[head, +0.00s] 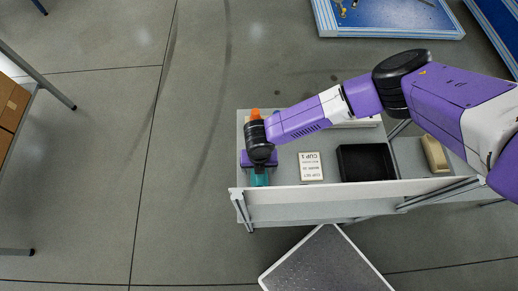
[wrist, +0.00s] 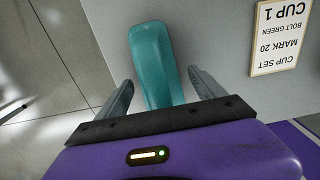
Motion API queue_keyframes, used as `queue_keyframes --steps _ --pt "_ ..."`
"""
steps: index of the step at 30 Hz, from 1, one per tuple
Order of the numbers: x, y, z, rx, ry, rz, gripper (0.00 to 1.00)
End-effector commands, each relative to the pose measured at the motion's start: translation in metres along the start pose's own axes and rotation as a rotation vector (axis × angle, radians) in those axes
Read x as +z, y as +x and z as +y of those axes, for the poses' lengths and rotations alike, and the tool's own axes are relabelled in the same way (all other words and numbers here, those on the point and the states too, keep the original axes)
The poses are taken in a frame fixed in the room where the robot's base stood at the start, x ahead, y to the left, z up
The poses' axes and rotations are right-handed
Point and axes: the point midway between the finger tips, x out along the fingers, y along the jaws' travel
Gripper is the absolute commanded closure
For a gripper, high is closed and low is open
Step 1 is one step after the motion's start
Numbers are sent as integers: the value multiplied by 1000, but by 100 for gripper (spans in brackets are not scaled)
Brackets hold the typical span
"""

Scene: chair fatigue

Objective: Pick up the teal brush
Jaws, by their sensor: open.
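The teal brush (wrist: 152,62) lies on the grey shelf surface in the wrist view, its long body running between my two fingers. In the head view the teal brush (head: 260,179) shows just below my gripper, near the front left of the shelf; its far part is hidden under the gripper. My gripper (wrist: 160,92) is open, with one finger on each side of the brush and a visible gap to each. It also shows in the head view (head: 259,164), pointing down at the brush. I cannot tell how far the fingertips are above the shelf.
A label card (head: 311,167) reading CUP SET lies right of the brush. A black tray (head: 365,162) and a tan block (head: 434,154) stand farther right. An orange-topped item (head: 255,114) is behind my gripper. The shelf's raised front edge (head: 330,192) runs close by.

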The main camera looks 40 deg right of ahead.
Motion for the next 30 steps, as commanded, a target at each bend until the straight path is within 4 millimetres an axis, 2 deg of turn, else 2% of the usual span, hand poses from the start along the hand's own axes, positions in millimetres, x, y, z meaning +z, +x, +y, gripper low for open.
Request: queue_keyframes --steps 5,6,16,25,30 --pt "0 0 0 0 0 0 21" --pt "0 0 0 0 0 0 25" --pt "0 0 0 0 0 0 90" --pt "0 -2 0 1 0 0 92" --pt "1 -11 0 1 1 0 92"
